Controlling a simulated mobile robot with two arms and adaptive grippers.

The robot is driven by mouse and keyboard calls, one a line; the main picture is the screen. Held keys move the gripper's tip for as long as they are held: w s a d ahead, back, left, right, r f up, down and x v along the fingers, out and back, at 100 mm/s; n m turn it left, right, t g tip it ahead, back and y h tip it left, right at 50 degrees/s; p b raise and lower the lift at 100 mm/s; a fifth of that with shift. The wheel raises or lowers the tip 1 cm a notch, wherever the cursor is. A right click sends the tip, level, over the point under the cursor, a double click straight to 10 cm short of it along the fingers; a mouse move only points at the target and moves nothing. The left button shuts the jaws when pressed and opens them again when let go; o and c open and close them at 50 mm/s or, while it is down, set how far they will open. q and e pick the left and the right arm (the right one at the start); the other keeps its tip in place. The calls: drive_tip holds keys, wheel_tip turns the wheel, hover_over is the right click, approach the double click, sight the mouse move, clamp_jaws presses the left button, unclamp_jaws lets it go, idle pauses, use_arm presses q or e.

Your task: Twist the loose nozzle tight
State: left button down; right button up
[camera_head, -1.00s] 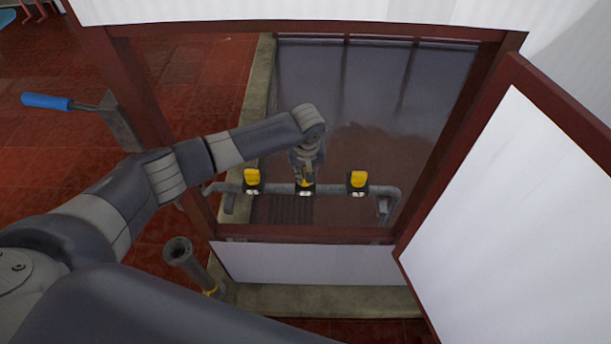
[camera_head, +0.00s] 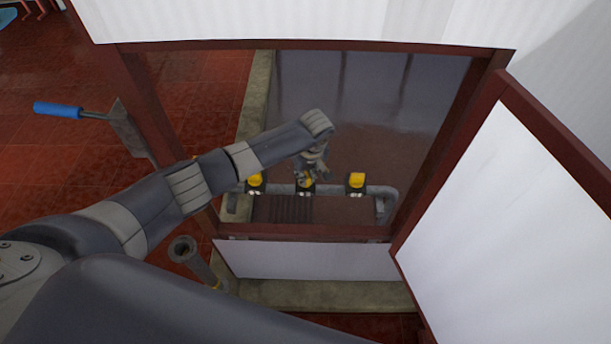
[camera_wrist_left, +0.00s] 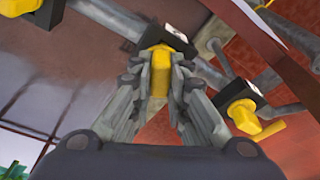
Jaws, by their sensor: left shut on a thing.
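Three yellow nozzles sit in black blocks along a grey pipe (camera_head: 342,190) behind the red-framed opening. The middle nozzle (camera_wrist_left: 158,70) is between the fingers of my left gripper (camera_wrist_left: 160,88), which is shut on it. In the head view the gripper (camera_head: 307,180) comes down over this nozzle and hides much of it. The left nozzle (camera_head: 255,181) and right nozzle (camera_head: 356,180) stand free on either side. In the wrist view one neighbour (camera_wrist_left: 243,116) shows at the right and the other (camera_wrist_left: 18,6) at the top left. My right gripper is not in view.
The red frame (camera_head: 300,234) surrounds the opening my left arm reaches through. A white door panel (camera_head: 505,200) stands open at the right. A blue-handled tool (camera_head: 58,110) is at the left, and a grey tube (camera_head: 190,255) stands below.

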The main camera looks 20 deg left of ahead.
use_arm(q)
drive_tip(key=shift+r+n+p, duration=0.1)
drive_tip(key=shift+n+p, duration=0.2)
drive_tip(key=shift+s+n+p, duration=0.1)
drive_tip(key=shift+n+p, duration=0.45)
drive_tip(key=shift+n, duration=0.45)
drive_tip(key=shift+n+g, duration=0.4)
drive_tip(key=shift+n, duration=0.7)
